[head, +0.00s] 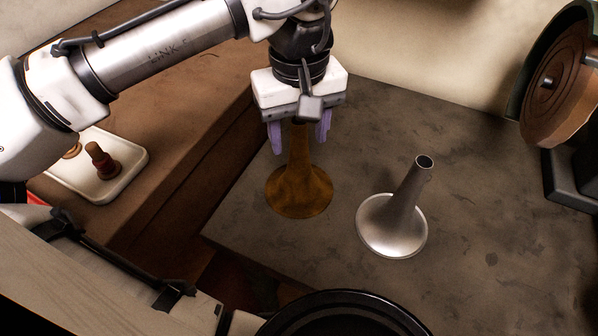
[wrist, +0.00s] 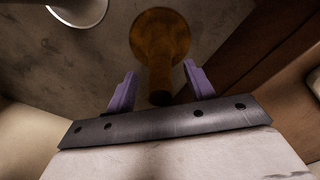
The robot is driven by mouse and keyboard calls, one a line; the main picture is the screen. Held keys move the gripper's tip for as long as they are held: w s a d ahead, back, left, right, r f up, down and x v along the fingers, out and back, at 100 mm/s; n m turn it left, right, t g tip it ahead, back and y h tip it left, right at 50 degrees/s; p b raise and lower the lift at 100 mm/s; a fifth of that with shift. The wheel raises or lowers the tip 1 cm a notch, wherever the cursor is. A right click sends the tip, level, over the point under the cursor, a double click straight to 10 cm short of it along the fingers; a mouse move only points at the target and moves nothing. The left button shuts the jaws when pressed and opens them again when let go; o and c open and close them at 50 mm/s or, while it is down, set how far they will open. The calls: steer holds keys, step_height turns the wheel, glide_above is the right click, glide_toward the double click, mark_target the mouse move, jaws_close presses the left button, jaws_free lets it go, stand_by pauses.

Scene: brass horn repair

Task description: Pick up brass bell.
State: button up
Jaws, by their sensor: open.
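The brass bell (head: 299,191) stands upright on its wide flare on the grey bench top, narrow neck pointing up. It also shows in the wrist view (wrist: 160,40), its neck reaching toward the space between the fingers. My gripper (head: 299,140) is directly above it, pointing down and open, with one purple finger on each side of the neck's top. In the wrist view the gripper (wrist: 160,85) has a gap between each finger and the neck. The very top of the neck is hidden behind the gripper body in the head view.
A silver bell (head: 393,223) stands upright on the bench (head: 480,220) to the right of the brass one. A grinding or buffing wheel (head: 562,95) stands at the far right. A white tray (head: 130,152) with small brown pieces lies at left. The bench's left edge is near the brass bell.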

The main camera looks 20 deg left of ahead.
jaws_close()
steer(key=shift+r, duration=0.15)
stand_by(0.4)
